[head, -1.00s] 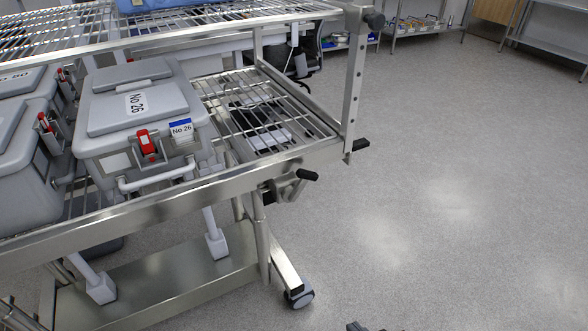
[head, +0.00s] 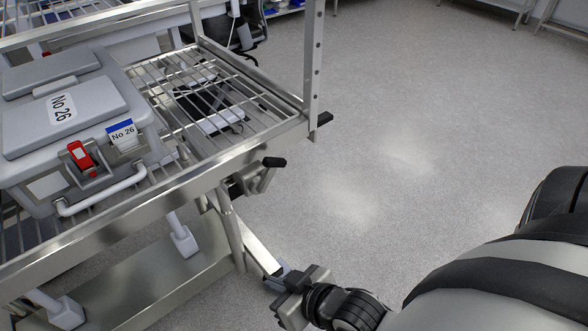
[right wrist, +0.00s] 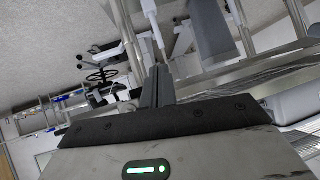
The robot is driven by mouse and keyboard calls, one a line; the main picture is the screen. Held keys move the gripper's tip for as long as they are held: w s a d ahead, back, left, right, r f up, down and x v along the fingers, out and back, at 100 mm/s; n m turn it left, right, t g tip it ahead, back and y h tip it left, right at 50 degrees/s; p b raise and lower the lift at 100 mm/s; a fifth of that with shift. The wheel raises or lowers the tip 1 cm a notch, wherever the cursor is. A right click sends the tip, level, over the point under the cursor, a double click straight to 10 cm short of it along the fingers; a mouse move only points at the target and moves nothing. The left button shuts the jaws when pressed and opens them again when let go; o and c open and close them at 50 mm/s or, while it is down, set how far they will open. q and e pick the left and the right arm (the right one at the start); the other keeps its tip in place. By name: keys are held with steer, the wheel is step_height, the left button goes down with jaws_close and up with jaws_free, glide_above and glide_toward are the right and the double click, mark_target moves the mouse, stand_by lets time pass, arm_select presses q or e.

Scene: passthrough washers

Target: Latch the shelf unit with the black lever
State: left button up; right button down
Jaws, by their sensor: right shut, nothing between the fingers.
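The shelf unit (head: 150,207) is a steel wire-rack trolley on the left of the head view. The black lever (head: 273,163) has a black grip on a metal latch bracket under the front rail, near the shelf's right corner. It sticks out to the right. My right gripper (head: 287,303) is low at the bottom middle of the head view, below the lever and apart from it. Its fingers are together and empty, as the right wrist view (right wrist: 157,86) also shows. I cannot surely pick out the lever in that view. My left gripper is not in view.
A grey box labelled No 26 (head: 85,105) with a red clasp stands on the shelf. Another black tip (head: 322,118) sticks out at the corner post (head: 313,60). A lower steel shelf (head: 150,285) lies beneath. The floor (head: 400,130) to the right is clear.

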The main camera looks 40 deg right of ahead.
mark_target(267, 173)
steer(key=w+d+f+m+t+y+b, duration=0.2)
steer(key=w+d+f+m+t+b, duration=0.15)
steer(key=d+m, duration=0.65)
arm_select(q)
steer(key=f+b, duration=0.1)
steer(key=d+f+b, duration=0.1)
steer(key=b, duration=0.1)
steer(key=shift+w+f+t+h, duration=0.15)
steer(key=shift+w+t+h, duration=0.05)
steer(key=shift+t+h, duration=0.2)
arm_select(e)
steer(key=w+d+r+m+t, duration=0.2)
steer(key=d+r+m, duration=0.1)
steer(key=d+m, duration=0.3)
steer(key=w+d+r+m+t, duration=0.2)
steer(key=d+r+m+t, duration=0.1)
steer(key=d+m, duration=0.4)
steer(key=shift+w+r, duration=0.25)
steer(key=shift+r, duration=0.1)
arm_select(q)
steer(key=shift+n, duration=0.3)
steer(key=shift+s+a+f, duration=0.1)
arm_select(e)
steer(key=w+a+r, duration=0.3)
steer(key=w+a, duration=0.3)
steer(key=w, duration=0.3)
steer(key=shift+r, duration=0.3)
